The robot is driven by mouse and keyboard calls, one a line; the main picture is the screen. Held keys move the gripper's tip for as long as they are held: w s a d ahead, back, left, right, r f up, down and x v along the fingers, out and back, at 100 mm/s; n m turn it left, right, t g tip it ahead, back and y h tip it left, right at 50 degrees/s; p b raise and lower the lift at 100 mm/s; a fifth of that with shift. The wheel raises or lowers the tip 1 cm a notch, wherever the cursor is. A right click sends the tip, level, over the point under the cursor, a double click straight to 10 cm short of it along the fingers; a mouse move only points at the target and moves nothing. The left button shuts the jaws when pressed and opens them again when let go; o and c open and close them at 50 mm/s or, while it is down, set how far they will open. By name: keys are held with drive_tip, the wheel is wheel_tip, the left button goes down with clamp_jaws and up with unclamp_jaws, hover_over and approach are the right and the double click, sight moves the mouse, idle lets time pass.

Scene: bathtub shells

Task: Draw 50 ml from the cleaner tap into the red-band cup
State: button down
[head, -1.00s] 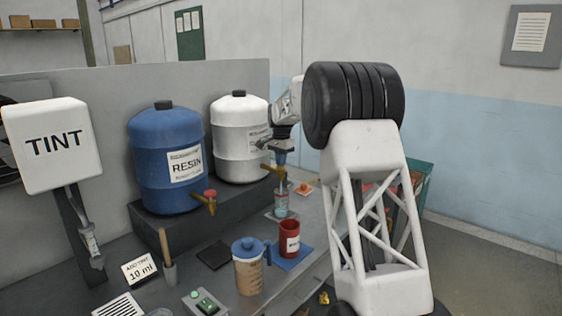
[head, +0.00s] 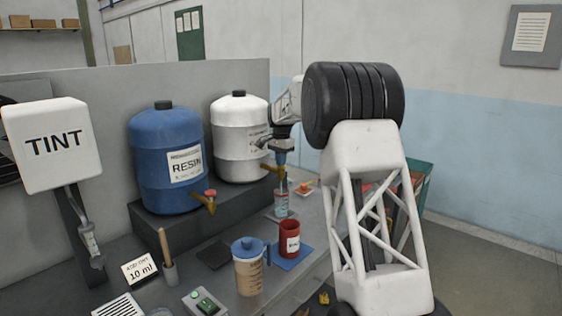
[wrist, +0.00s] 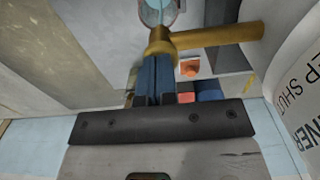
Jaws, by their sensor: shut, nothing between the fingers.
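The white cleaner drum (head: 238,135) stands on a dark riser, and its brass tap (head: 270,168) points out over the bench. A clear cup (head: 281,206) stands below the tap with pale blue liquid in it; a thin pale streak shows between tap and cup. Its band is too small to make out clearly. My gripper (head: 281,158) is shut and empty at the tap's outer end. In the wrist view its blue fingers (wrist: 153,78) lie together against the brass tap (wrist: 205,38), and the cup (wrist: 160,12) shows beyond. The tap's handle is hidden.
The blue resin drum (head: 166,150) with a red-handled tap stands to the left. A red cup (head: 290,240) on a blue mat and a blue-lidded jug (head: 248,270) stand in front. The white tint dispenser (head: 52,145) is at far left. A small orange item (head: 304,189) lies behind the cup.

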wheel_tip(320, 180, up, 14)
idle(0.6)
idle(1.1)
drive_tip(key=s+d+r+n, duration=0.2)
drive_tip(key=s+d, duration=0.1)
drive_tip(key=s, duration=0.9)
drive_tip(key=s+d+r+n+t, duration=0.1)
drive_tip(key=s+d, duration=0.1)
drive_tip(key=s, duration=1.1)
drive_tip(key=s+d+r+n, duration=0.2)
drive_tip(key=s+d, duration=0.1)
drive_tip(key=s, duration=0.9)
drive_tip(key=s+d+f+n, duration=0.1)
drive_tip(key=s+f, duration=0.5)
drive_tip(key=s, duration=0.6)
drive_tip(key=s+d+f+n+t, duration=0.1)
drive_tip(key=s+f, duration=0.5)
drive_tip(key=s, duration=0.6)
drive_tip(key=s+d+f+n, duration=0.1)
drive_tip(key=s+f, duration=0.4)
drive_tip(key=s, duration=0.7)
drive_tip(key=shift+s+f+n+t, duration=0.3)
drive_tip(key=shift+f+n, duration=0.1)
